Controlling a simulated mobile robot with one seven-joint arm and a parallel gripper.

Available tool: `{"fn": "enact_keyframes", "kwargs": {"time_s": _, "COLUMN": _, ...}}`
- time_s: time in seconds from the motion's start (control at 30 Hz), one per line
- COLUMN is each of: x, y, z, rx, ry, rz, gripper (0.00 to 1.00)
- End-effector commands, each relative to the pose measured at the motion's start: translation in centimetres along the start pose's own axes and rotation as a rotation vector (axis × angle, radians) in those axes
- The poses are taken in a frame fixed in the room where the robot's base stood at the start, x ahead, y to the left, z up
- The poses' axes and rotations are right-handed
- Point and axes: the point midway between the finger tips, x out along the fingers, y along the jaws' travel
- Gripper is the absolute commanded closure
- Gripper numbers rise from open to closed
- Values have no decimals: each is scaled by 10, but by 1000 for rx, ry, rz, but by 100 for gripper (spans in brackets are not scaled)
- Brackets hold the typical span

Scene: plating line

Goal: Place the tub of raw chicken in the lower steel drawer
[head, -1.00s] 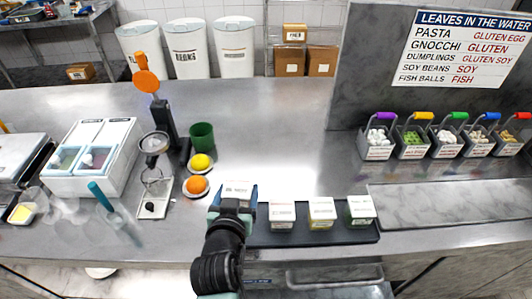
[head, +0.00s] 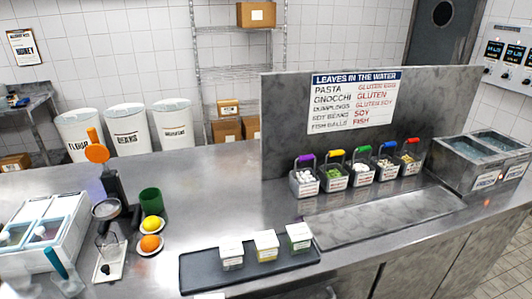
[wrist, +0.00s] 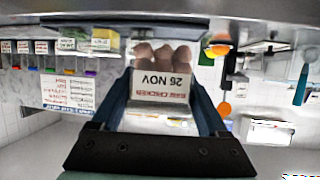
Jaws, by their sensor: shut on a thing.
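The tub of raw chicken (wrist: 160,97) is in the wrist view, which is upside down. Its label reads raw chicken and 26 Nov, and pinkish pieces show at its far end. My gripper (wrist: 162,80) is shut on it, one dark blue finger along each side. My gripper is not clear in the head view; only a small white patch (head: 210,296), perhaps the tub's lid, shows at the bottom edge, in front of the counter. The lower steel drawer cannot be made out; the space below the counter is mostly out of frame.
A dark tray (head: 205,266) on the steel counter (head: 225,205) holds three labelled tubs (head: 266,246), its left end bare. An orange (head: 149,243), a lemon (head: 152,223) and a green cup (head: 150,201) stand left. Baskets (head: 333,176) stand behind. The counter's front edge is close.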

Motion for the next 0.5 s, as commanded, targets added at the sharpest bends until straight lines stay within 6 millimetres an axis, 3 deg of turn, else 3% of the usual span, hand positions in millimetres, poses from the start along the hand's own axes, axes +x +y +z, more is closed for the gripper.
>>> {"fn": "enact_keyframes", "kwargs": {"time_s": 0.03, "x": -8, "y": 13, "z": 15, "rx": 7, "ry": -6, "rz": 16, "gripper": 90}}
{"fn": "enact_keyframes", "kwargs": {"time_s": 0.3, "x": -60, "y": 73, "z": 83, "rx": 36, "ry": -3, "rz": 93, "gripper": 90}}
{"fn": "enact_keyframes", "kwargs": {"time_s": 0.5, "x": -88, "y": 93, "z": 107, "rx": 45, "ry": 1, "rz": 122, "gripper": 90}}
